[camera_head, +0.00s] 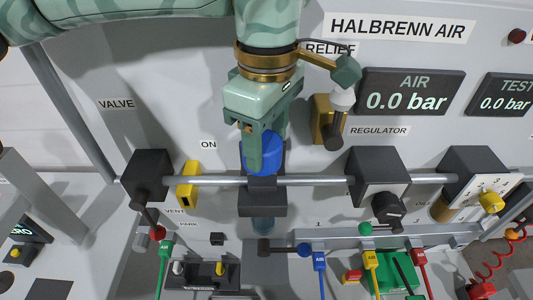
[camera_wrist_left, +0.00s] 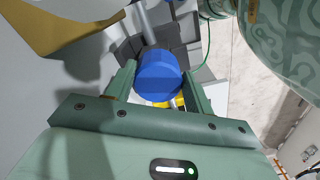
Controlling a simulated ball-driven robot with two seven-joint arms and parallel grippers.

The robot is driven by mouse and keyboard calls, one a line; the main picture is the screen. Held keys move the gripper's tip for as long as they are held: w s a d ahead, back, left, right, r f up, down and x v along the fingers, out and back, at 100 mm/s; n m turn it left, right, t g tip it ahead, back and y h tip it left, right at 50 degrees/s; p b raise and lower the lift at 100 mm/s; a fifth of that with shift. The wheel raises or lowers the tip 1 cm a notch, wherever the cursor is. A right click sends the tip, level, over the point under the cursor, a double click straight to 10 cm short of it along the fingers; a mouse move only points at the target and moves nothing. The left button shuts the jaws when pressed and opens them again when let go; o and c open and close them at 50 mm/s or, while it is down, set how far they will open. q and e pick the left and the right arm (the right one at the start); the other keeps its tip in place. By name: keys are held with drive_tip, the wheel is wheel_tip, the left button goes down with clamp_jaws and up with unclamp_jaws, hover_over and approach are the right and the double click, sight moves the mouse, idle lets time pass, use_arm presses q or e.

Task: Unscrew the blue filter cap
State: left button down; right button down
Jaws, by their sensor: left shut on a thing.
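In the left wrist view the blue cap (camera_wrist_left: 158,76) lies between the two green fingers of the left gripper (camera_wrist_left: 160,88). Whether the cap's thread is engaged is hidden. My right gripper is not in view.
A brass regulator (camera_head: 324,122) stands to the right of my gripper. The grey pipe (camera_head: 318,181) runs across, with a left valve block (camera_head: 147,172) and yellow tag (camera_head: 187,186). The AIR display (camera_head: 412,92) reads 0.0 bar. Coloured hoses and fittings sit below.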

use_arm(q)
drive_tip(key=shift+w+r+n, duration=0.1)
drive_tip(key=shift+w+n, duration=0.1)
drive_tip(key=shift+n, duration=0.8)
